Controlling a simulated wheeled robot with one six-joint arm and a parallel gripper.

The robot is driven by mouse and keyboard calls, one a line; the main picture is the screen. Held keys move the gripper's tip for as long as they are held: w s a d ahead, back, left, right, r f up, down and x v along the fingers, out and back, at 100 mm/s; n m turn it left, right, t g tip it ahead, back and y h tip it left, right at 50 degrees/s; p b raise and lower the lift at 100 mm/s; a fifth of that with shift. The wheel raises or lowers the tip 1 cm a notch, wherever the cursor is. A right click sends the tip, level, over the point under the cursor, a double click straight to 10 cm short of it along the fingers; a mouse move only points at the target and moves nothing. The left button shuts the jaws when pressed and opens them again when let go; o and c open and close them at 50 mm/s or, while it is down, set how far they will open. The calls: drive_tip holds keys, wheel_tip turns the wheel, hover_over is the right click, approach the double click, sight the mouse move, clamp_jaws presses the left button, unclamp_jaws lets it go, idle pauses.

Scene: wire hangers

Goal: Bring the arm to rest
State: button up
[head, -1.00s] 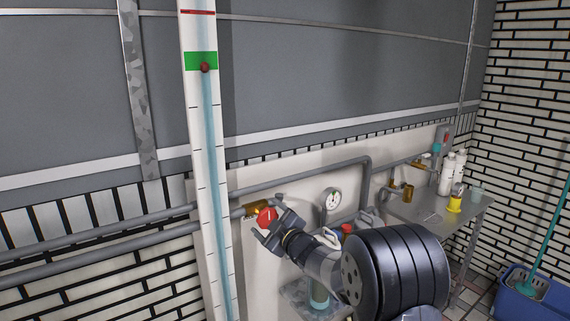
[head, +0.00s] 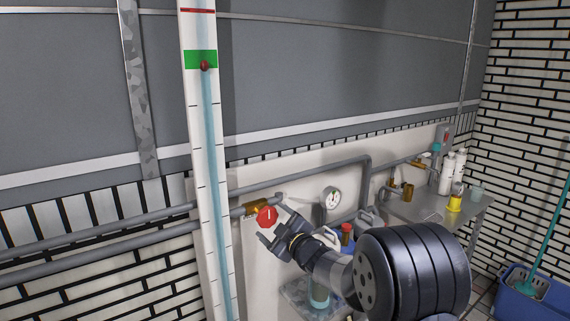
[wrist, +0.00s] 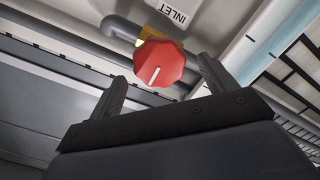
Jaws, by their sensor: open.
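My gripper (head: 272,224) is open and empty, in front of the red valve knob (head: 266,215) at the wall pipe. In the wrist view the red knob (wrist: 159,64) with a white line shows beyond and between my two spread fingers, apart from them. My arm reaches in from the lower right of the head view, with its large dark ribbed joint nearest the camera.
A tall white gauge (head: 201,130) with a blue column, a red ball and a green band stands left of the knob. Grey pipes run along the wall. A round dial (head: 331,199) sits behind my arm. A bench (head: 432,208) with bottles stands at right, near a blue bucket (head: 523,296).

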sight(269, 219)
drive_tip(key=x, duration=0.4)
drive_tip(key=shift+f, duration=0.1)
drive_tip(key=shift+n+b, duration=0.45)
drive_tip(key=shift+n, duration=0.65)
drive_tip(key=n+b, duration=0.1)
drive_tip(key=n, duration=0.2)
drive_tip(key=shift+s+n, duration=0.1)
drive_tip(key=shift+n, duration=0.2)
drive_tip(key=n+b, duration=0.2)
drive_tip(key=n, duration=0.9)
drive_tip(key=shift+f+n+p, duration=0.1)
drive_tip(key=shift+n+p, duration=1.3)
drive_tip(key=shift+n, duration=1.7)
drive_tip(key=shift+d, duration=0.15)
